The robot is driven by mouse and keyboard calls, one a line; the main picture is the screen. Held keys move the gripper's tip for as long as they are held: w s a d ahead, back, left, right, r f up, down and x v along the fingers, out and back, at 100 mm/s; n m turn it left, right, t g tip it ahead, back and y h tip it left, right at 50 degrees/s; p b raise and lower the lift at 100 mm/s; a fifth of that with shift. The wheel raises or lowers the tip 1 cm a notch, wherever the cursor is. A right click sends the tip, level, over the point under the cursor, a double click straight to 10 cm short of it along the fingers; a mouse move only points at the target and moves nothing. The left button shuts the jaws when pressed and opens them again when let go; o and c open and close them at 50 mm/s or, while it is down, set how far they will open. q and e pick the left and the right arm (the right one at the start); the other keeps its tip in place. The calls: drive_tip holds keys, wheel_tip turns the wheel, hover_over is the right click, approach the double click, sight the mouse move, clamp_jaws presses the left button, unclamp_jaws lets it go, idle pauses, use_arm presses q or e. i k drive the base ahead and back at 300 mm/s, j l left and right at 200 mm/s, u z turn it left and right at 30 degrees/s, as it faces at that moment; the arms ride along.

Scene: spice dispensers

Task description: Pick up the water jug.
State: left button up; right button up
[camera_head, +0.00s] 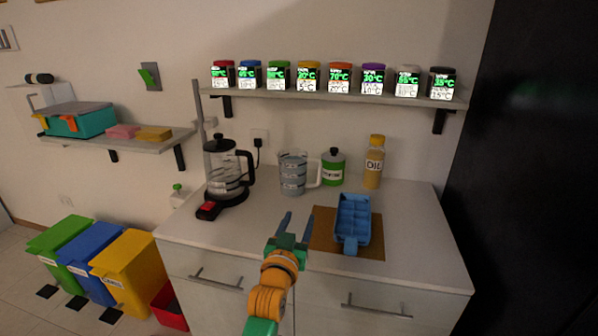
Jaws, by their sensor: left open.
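The water jug (293,174) is a clear jug with dark markings and a pale handle on its right side. It stands upright at the back of the white counter (410,240), between the glass kettle (224,172) and a green jar (333,168). My left gripper (299,222) is open and empty over the front part of the counter. Its blue fingers point toward the back, in front of the jug and apart from it. My right gripper is not in view.
A blue divided tray (353,222) lies on a brown mat (322,240) right of my gripper. An oil bottle (374,162) stands behind it. A shelf (320,97) with several spice dispensers hangs above. The counter's front left is clear.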

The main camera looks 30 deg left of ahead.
sight(293, 162)
drive_tip(key=i+j, duration=0.2)
drive_tip(key=i, duration=0.35)
drive_tip(key=i+j, duration=0.2)
drive_tip(key=i, duration=0.3)
